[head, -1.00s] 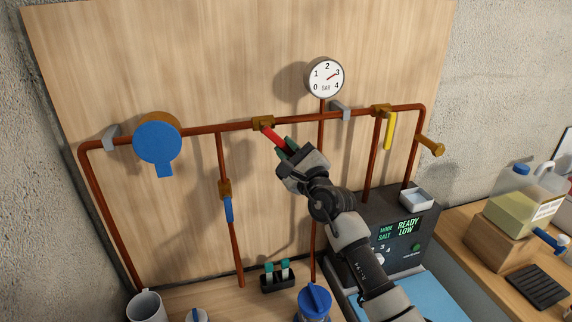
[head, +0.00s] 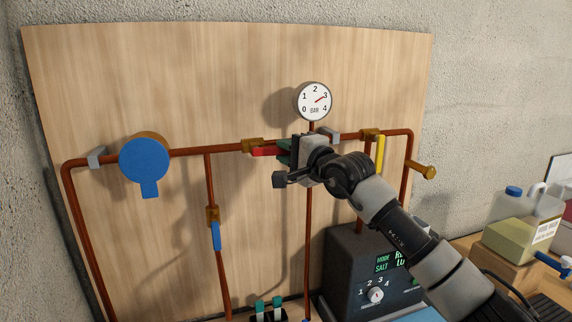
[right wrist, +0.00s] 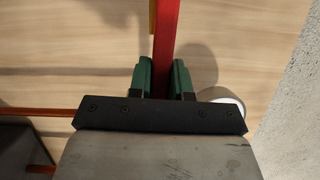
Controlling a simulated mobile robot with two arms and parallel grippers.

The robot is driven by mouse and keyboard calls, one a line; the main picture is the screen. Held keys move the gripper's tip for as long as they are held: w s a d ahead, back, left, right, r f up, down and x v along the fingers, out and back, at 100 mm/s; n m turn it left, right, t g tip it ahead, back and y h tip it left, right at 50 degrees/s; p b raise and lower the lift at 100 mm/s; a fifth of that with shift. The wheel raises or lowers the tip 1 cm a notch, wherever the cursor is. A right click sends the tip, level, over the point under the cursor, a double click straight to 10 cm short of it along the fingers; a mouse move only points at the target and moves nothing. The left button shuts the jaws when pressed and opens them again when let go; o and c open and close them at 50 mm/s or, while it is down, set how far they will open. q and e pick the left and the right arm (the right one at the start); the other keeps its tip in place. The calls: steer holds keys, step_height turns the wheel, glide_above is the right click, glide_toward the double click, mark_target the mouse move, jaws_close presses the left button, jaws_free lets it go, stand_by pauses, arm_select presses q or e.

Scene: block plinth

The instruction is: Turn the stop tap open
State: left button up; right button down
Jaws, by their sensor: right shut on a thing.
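The stop tap is a brass valve body (head: 252,145) on the upper copper pipe, with a red lever (head: 265,152). The lever now lies nearly along the pipe, pointing right. My right gripper (head: 285,153) is shut on the red lever near its outer end. In the right wrist view the red lever (right wrist: 166,45) runs between the green fingertips (right wrist: 160,78). The gripper hides the lever's end and a stretch of pipe. My left gripper is not in view.
A pressure gauge (head: 314,101) stands just above my right gripper, reading about 3. A yellow-lever valve (head: 380,152) is to the right, a blue-lever valve (head: 215,233) lower left. A large blue disc (head: 144,160) is at left. A control box (head: 350,262) stands below.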

steer(key=shift+r+n, duration=0.15)
steer(key=shift+n, duration=0.25)
steer(key=c, duration=1)
jaws_free()
steer(key=shift+c, duration=0.2)
steer(key=shift+r, duration=0.1)
steer(key=shift+s+d+b, duration=0.2)
steer(key=shift+b, duration=0.2)
steer(key=b+v, duration=0.4)
steer(key=v, duration=0.6)
steer(key=shift+b, duration=0.3)
